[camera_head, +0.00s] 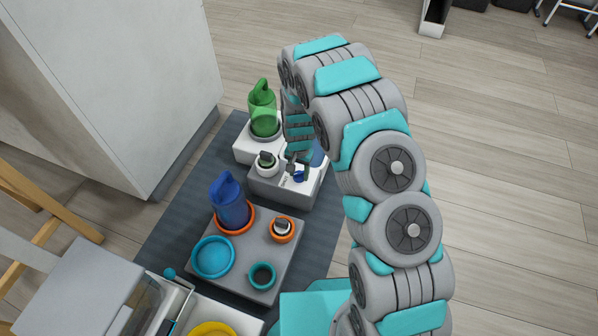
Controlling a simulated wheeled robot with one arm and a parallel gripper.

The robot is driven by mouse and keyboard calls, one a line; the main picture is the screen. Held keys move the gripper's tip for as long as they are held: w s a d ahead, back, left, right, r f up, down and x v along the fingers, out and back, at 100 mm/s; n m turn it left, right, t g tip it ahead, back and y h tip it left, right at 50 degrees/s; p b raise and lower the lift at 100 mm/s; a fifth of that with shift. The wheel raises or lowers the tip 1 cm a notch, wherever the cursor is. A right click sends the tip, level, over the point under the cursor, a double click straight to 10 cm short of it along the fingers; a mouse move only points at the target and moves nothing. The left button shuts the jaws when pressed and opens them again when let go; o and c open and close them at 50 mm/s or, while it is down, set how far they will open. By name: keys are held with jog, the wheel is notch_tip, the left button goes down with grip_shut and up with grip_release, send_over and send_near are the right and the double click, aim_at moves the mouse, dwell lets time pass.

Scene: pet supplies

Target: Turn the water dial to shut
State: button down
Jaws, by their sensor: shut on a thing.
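My gripper (297,170) points down at this box from above and is shut on the blue dial. The fingers hide part of the dial, so which way it points cannot be told. A blue see-through part (318,153) shows behind the gripper, mostly hidden by my arm.
A green bottle (263,98) stands on a white base (242,148) behind. In front, a grey block (257,253) carries a blue bottle (230,205), a teal bowl (213,258), a teal cup (262,276) and an orange-ringed knob (282,229).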

aim_at(299, 173)
jog(key=shift+n, duration=0.4)
jog(key=shift+c, duration=1.6)
grip_release()
jog(key=shift+r, duration=3.85)
